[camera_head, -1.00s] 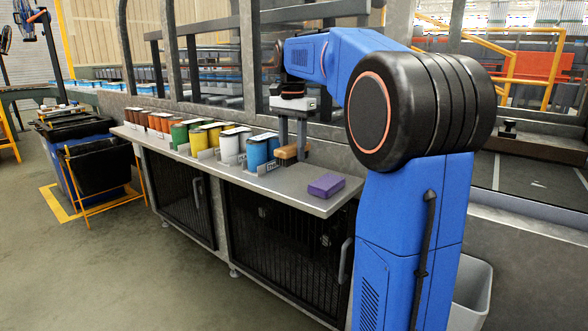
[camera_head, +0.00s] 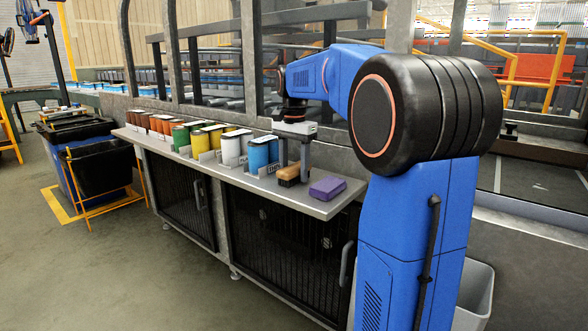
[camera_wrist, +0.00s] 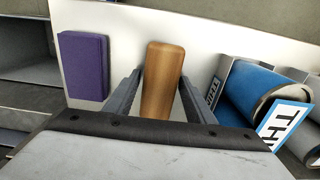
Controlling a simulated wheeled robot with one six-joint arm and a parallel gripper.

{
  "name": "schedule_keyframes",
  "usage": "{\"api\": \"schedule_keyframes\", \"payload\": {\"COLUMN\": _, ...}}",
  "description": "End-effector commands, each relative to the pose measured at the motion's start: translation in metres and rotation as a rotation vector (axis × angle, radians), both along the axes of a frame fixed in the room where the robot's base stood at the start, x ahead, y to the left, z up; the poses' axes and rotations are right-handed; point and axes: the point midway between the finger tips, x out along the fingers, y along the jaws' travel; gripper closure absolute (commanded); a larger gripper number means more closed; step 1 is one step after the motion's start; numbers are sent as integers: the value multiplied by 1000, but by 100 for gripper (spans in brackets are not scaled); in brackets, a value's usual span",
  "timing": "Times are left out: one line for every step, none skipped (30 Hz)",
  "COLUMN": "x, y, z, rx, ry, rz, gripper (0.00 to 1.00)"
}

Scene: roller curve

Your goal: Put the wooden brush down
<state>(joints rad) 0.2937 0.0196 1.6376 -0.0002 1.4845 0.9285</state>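The wooden brush (camera_head: 289,174) is a light brown block, over the near right part of the grey bench top (camera_head: 222,172). I cannot tell whether it touches the surface. My gripper (camera_head: 294,168) points down with a finger on each side of the brush. In the wrist view the brush (camera_wrist: 162,80) lies lengthwise between the two fingers (camera_wrist: 160,85). The fingers sit close along its sides and appear shut on it. The underside of the brush is hidden.
A purple block (camera_head: 327,188) lies just right of the brush; it also shows in the wrist view (camera_wrist: 84,66). A blue can (camera_head: 260,152) stands to the left, with white, yellow, green and brown-red ones beyond. The bench's front edge is close.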

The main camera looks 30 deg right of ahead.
Motion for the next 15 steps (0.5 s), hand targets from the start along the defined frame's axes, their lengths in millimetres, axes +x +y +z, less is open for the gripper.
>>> {"api": "schedule_keyframes", "payload": {"x": 0, "y": 0, "z": 0, "rx": 0, "ry": 0, "rz": 0, "gripper": 43}}
{"api": "schedule_keyframes", "payload": {"x": 0, "y": 0, "z": 0, "rx": 0, "ry": 0, "rz": 0, "gripper": 43}}
{"api": "schedule_keyframes", "payload": {"x": 0, "y": 0, "z": 0, "rx": 0, "ry": 0, "rz": 0, "gripper": 43}}
{"api": "schedule_keyframes", "payload": {"x": 0, "y": 0, "z": 0, "rx": 0, "ry": 0, "rz": 0, "gripper": 43}}
{"api": "schedule_keyframes", "payload": {"x": 0, "y": 0, "z": 0, "rx": 0, "ry": 0, "rz": 0, "gripper": 43}}
{"api": "schedule_keyframes", "payload": {"x": 0, "y": 0, "z": 0, "rx": 0, "ry": 0, "rz": 0, "gripper": 43}}
{"api": "schedule_keyframes", "payload": {"x": 0, "y": 0, "z": 0, "rx": 0, "ry": 0, "rz": 0, "gripper": 43}}
{"api": "schedule_keyframes", "payload": {"x": 0, "y": 0, "z": 0, "rx": 0, "ry": 0, "rz": 0, "gripper": 43}}
{"api": "schedule_keyframes", "payload": {"x": 0, "y": 0, "z": 1, "rx": 0, "ry": 0, "rz": 0, "gripper": 43}}
{"api": "schedule_keyframes", "payload": {"x": 0, "y": 0, "z": 1, "rx": 0, "ry": 0, "rz": 0, "gripper": 43}}
{"api": "schedule_keyframes", "payload": {"x": 0, "y": 0, "z": 2, "rx": 0, "ry": 0, "rz": 0, "gripper": 43}}
{"api": "schedule_keyframes", "payload": {"x": 0, "y": 0, "z": 4, "rx": -1, "ry": -1, "rz": 0, "gripper": 43}}
{"api": "schedule_keyframes", "payload": {"x": 0, "y": 0, "z": 7, "rx": -1, "ry": -1, "rz": 0, "gripper": 43}}
{"api": "schedule_keyframes", "payload": {"x": 0, "y": 0, "z": 10, "rx": -1, "ry": -1, "rz": 0, "gripper": 43}}
{"api": "schedule_keyframes", "payload": {"x": 1, "y": 0, "z": 15, "rx": -1, "ry": -3, "rz": 0, "gripper": 43}}
